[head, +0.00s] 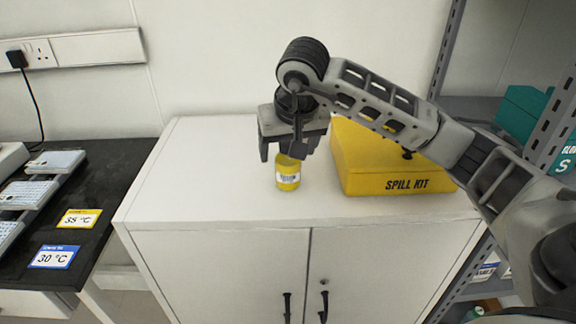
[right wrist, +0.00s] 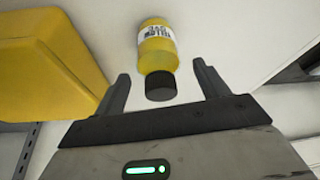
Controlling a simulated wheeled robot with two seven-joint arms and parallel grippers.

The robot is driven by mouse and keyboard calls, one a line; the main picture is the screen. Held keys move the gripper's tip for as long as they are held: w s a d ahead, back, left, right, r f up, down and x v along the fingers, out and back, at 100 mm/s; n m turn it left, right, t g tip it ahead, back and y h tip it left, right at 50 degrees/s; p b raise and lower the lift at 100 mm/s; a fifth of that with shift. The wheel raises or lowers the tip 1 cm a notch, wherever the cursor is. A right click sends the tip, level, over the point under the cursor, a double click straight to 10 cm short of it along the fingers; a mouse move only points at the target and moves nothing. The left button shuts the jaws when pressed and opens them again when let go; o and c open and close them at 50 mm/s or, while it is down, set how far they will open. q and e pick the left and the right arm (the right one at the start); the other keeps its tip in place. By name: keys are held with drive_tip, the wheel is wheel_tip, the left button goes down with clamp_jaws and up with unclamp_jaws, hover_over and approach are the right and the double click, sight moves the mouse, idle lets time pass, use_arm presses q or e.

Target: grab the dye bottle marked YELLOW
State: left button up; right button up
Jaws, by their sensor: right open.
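The yellow dye bottle (head: 288,178) stands upright on the white cabinet top, below my right gripper (head: 286,152). Its upper part is hidden behind the gripper in the head view. In the right wrist view the bottle (right wrist: 158,50) shows its dark cap and a white label whose upside-down print appears to read YELLOW. My right gripper (right wrist: 160,70) is open, with one finger on each side of the bottle's cap end in that view. Gaps show between the bottle and both fingers. My left gripper is not in view.
A yellow spill kit box (head: 390,165) sits on the cabinet (head: 200,200) close to the right of the bottle. The cabinet top left of the bottle is clear. A dark bench (head: 110,185) with temperature cards is at left, and grey shelving (head: 445,50) at right.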

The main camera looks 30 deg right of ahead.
drive_tip(key=c, duration=1.2)
drive_tip(key=shift+o, duration=0.2)
drive_tip(key=shift+r, duration=0.2)
